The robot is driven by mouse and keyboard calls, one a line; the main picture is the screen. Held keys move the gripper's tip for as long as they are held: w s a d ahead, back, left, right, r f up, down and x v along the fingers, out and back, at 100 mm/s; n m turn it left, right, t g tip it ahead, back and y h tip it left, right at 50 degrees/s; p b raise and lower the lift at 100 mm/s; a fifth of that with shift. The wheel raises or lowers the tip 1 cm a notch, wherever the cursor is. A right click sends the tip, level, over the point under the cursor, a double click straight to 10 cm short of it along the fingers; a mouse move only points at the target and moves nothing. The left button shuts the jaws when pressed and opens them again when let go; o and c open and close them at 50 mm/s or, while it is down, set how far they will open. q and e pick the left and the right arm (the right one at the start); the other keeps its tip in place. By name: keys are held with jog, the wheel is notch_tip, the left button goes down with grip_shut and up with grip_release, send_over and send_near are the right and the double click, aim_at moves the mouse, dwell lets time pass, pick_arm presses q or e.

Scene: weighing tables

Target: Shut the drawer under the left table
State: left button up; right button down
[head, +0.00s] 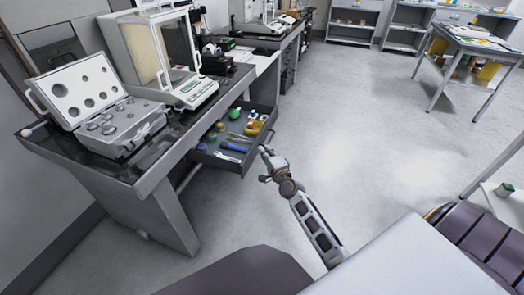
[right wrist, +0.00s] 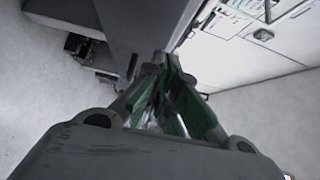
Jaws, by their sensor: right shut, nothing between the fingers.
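The left table (head: 150,178) stands at the left of the head view. The drawer (head: 217,164) under it is pulled out to the right, with its inside showing. My right gripper (head: 264,152) is shut and empty, beside the drawer's front panel near its near corner. I cannot tell if it touches the panel. In the right wrist view the right gripper's fingers (right wrist: 160,72), with green pads, are together close to a grey panel. My left gripper is not in view.
Several tools and a yellow item (head: 254,127) lie in the drawer. An open weight case (head: 118,128) and a glass-sided balance (head: 158,50) stand on the table. The floor (head: 350,130) to the right is clear. Another table (head: 470,42) stands at the far right.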

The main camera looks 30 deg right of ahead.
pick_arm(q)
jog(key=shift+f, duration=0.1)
pick_arm(e)
jog(key=shift+w+a, duration=0.5)
jog(key=shift+w, duration=0.05)
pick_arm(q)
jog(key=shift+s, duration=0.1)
pick_arm(e)
jog(key=shift+w+a, duration=0.1)
